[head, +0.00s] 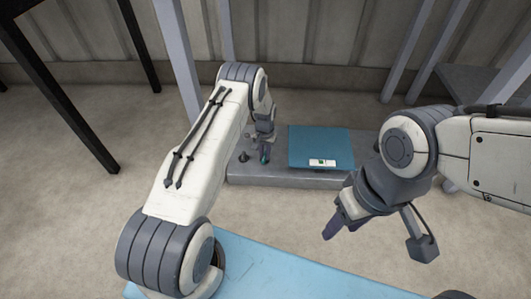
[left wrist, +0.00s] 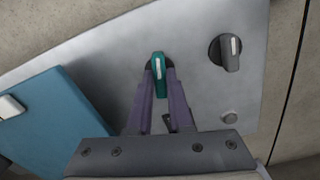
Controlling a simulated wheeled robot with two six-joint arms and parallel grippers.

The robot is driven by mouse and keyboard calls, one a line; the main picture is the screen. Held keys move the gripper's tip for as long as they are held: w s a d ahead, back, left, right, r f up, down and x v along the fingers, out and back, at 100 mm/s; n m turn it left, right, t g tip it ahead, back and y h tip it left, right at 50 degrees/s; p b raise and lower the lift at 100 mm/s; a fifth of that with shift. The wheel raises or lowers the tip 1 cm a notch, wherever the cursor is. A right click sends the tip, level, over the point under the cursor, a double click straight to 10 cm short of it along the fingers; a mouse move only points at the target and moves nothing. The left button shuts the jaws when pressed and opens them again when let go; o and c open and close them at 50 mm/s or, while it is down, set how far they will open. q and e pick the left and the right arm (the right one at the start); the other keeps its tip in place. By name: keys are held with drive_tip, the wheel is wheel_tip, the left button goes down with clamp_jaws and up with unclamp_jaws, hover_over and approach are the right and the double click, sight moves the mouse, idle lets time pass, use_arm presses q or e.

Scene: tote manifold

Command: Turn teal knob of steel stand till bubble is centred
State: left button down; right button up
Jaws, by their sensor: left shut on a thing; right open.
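The teal knob (left wrist: 159,75) sits on the steel stand (left wrist: 200,50), with a pale pointer line on its top. My left gripper (left wrist: 160,84) is shut on the knob, a purple finger on each side of it. In the head view the knob (head: 265,157) is a small teal spot beneath my left gripper (head: 264,148). The bubble level (head: 322,163) is a small white piece with a green window on the front edge of the blue plate (head: 318,142). The bubble is too small to make out. My right gripper (head: 338,226) is open and empty, in front of the stand.
A dark grey knob (left wrist: 230,52) with a pale line stands beside the teal one, and a small round button (left wrist: 229,117) is near it. A light blue surface (head: 290,277) lies in front. Grey posts stand behind the stand.

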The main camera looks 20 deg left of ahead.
use_arm(q)
drive_tip(key=shift+n, duration=0.6)
drive_tip(key=c, duration=0.8)
unclamp_jaws()
wheel_tip(320, 180, up, 10)
drive_tip(key=p, duration=0.6)
drive_tip(key=shift+r, duration=0.2)
